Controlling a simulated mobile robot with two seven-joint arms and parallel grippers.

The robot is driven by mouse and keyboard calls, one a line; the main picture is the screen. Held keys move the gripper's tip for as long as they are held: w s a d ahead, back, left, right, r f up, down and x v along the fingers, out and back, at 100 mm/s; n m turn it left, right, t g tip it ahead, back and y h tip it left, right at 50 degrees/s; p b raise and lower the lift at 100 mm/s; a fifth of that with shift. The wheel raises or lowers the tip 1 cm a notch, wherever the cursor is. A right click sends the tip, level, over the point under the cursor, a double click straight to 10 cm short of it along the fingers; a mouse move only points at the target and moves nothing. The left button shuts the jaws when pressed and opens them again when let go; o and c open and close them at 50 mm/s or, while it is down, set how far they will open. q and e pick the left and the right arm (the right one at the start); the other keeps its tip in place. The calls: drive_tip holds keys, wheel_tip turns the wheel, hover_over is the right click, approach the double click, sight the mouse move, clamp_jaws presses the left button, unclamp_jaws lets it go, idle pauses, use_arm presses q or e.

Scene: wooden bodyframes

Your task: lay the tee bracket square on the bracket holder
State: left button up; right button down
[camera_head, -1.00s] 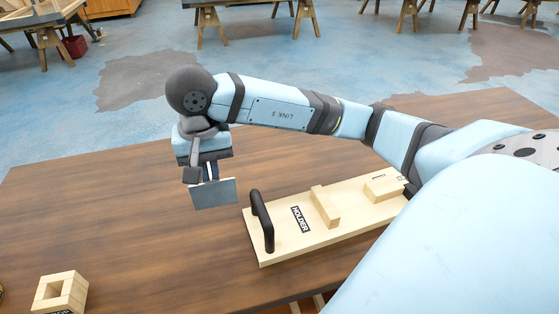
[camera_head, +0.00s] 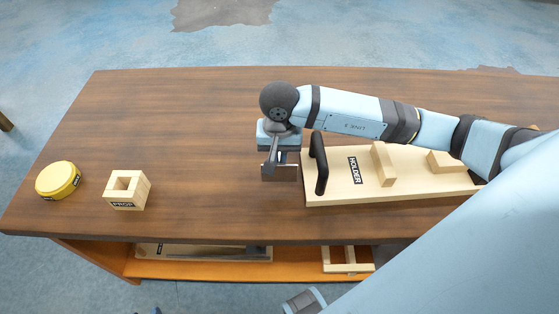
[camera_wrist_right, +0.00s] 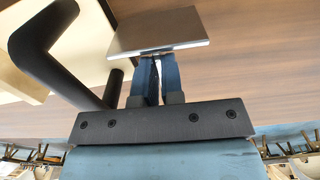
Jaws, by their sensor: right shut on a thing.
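My right gripper (camera_head: 272,160) is shut on the tee bracket (camera_head: 287,173), a grey metal piece with a flat plate. In the right wrist view the plate (camera_wrist_right: 160,32) sits across the ends of the closed fingers (camera_wrist_right: 153,75); the rest of its shape is hidden. The bracket holder (camera_head: 335,192) is a pale wooden board with a HOLDER label, two wooden blocks and a black handle (camera_head: 319,162). The gripper and bracket are just left of the handle, off the board, seemingly above the table. My left gripper is not recognisable in any view.
The brown table (camera_head: 200,120) is clear behind and left of my gripper. A wooden block with a square opening (camera_head: 127,190) and a yellow round object (camera_head: 58,180) stand at the left. A shelf (camera_head: 300,268) below the front edge holds wooden pieces.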

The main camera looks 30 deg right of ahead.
sight(279, 157)
drive_tip(key=shift+f, duration=1.7)
drive_tip(key=shift+f, duration=0.1)
drive_tip(key=shift+f+b, duration=0.15)
drive_tip(key=shift+b, duration=0.15)
drive_tip(key=c, duration=1.3)
unclamp_jaws()
drive_tip(key=shift+o, duration=0.2)
